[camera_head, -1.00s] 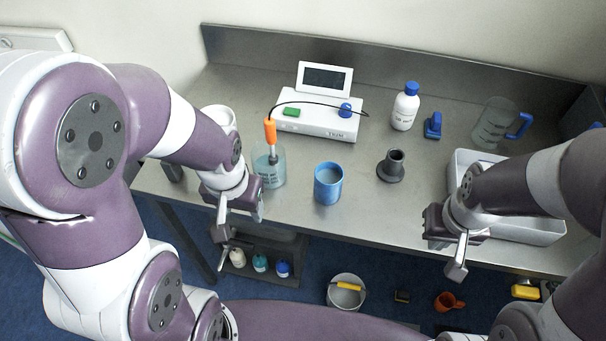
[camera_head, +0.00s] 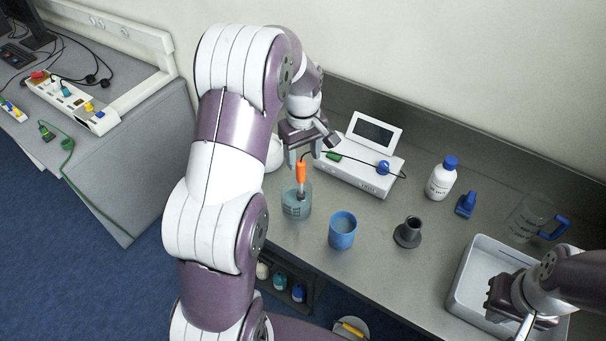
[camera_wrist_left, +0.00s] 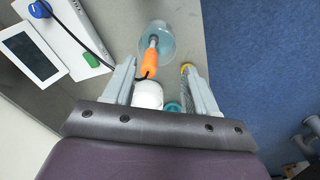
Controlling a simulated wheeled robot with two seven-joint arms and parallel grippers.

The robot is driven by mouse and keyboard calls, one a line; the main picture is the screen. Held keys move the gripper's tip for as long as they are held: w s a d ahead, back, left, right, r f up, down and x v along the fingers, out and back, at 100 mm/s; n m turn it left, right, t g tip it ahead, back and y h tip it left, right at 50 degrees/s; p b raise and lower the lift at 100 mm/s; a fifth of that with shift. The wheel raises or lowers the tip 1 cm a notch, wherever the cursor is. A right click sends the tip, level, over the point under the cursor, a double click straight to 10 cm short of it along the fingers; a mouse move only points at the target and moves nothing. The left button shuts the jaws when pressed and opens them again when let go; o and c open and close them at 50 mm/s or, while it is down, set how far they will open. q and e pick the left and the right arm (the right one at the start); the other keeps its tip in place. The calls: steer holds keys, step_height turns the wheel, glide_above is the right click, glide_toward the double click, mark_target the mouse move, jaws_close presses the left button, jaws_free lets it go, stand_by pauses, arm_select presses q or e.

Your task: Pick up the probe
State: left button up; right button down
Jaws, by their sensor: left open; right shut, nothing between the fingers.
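The probe (camera_head: 300,173) has an orange handle and a black cable, and stands tilted in a glass beaker (camera_head: 297,203) of bluish liquid. The cable leads to the white meter (camera_head: 352,175). My left gripper (camera_head: 304,156) is open, pointing down just above and behind the probe's handle in the head view. In the left wrist view the probe (camera_wrist_left: 150,62) lies ahead, between the lines of the open fingers (camera_wrist_left: 160,80), with the handle's top nearest. Nothing is held. My right gripper (camera_head: 522,328) is shut and empty at the front of the white tray (camera_head: 462,275).
A blue cup (camera_head: 342,232), a dark stand (camera_head: 408,233), a white bottle (camera_head: 441,180), a blue item (camera_head: 466,205) and a clear jug (camera_head: 529,218) stand on the metal table. A white round container (camera_head: 274,153) is close behind the beaker, near my left gripper.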

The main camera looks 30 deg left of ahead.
arm_select(q)
steer(key=w+n, duration=0.1)
steer(key=w+a+r+n, duration=0.2)
steer(key=n, duration=0.1)
steer(key=shift+w+p, duration=0.25)
steer(key=shift+p, duration=0.05)
steer(key=n+b, duration=0.1)
steer(key=b, duration=0.4)
glide_above(301, 170)
steer(key=w+a, duration=0.1)
step_height(301, 170, down, 5)
steer(key=shift+w+r, duration=0.1)
steer(key=shift+w, duration=0.05)
step_height(301, 170, down, 7)
steer(key=p, duration=0.5)
steer(key=shift+d+r, duration=0.1)
steer(key=shift+d, duration=0.05)
steer(key=shift+f, duration=0.45)
arm_select(e)
steer(key=shift+w+r, duration=0.15)
steer(key=shift+r, duration=0.35)
arm_select(q)
jaws_close()
